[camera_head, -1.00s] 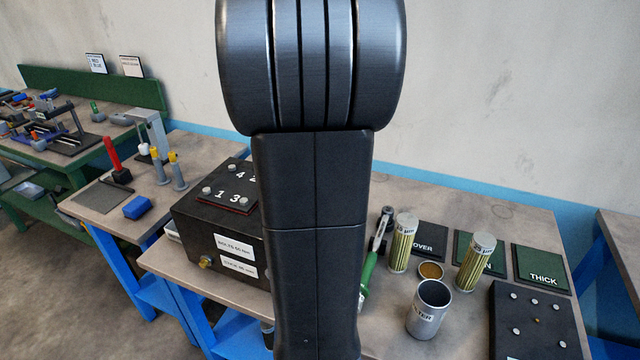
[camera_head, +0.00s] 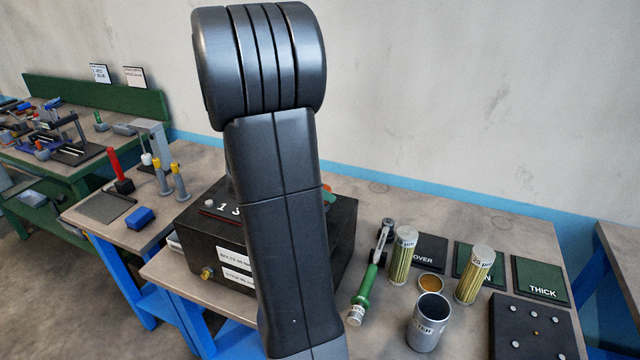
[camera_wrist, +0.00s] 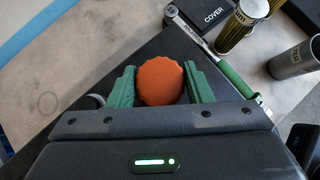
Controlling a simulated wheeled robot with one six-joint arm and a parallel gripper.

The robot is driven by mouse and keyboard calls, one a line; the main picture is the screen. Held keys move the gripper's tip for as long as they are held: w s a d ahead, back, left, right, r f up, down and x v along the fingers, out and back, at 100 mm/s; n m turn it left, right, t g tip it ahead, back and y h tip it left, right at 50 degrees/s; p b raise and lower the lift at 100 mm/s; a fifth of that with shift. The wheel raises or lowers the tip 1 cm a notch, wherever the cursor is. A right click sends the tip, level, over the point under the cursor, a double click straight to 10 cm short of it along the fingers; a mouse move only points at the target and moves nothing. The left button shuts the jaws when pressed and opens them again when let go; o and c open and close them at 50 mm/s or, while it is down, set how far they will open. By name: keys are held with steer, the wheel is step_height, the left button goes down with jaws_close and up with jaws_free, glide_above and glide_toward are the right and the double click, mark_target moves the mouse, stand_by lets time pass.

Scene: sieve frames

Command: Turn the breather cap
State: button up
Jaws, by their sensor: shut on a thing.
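The breather cap (camera_wrist: 161,82) is an orange, round cap with a scalloped edge. In the wrist view it sits between the two green finger pads of my gripper (camera_wrist: 159,70), which is shut on it. In the head view my arm hides most of the black box (camera_head: 340,235) with white labels and numbered bolts on its top. Only a bit of green and orange shows there beside my arm, over the box top. I cannot tell how far the cap is turned.
A green-handled torque wrench (camera_head: 367,285) lies right of the box. Two filter elements (camera_head: 404,252), a metal cup (camera_head: 428,325), a small round dish (camera_head: 431,283) and dark labelled mats (camera_head: 541,280) stand farther right. A blue block (camera_head: 139,217) and upright tools are left.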

steer(key=m+g+p, duration=0.1)
steer(key=m, duration=0.1)
steer(key=m+g+h+p, duration=0.1)
steer(key=m+g+p, duration=0.1)
steer(key=shift+w+r+m, duration=0.1)
steer(key=shift+r+m, duration=0.1)
steer(key=shift+m, duration=0.1)
steer(key=shift+f+m+g+p, duration=0.15)
steer(key=shift+m+g+p, duration=1.25)
steer(key=shift+m+g, duration=0.3)
steer(key=shift+m, duration=0.3)
steer(key=o, duration=1)
steer(key=b+v, duration=0.2)
steer(key=v, duration=1.1)
steer(key=shift+w+a, duration=0.1)
steer(key=shift+a, duration=0.3)
steer(key=shift+d, duration=0.1)
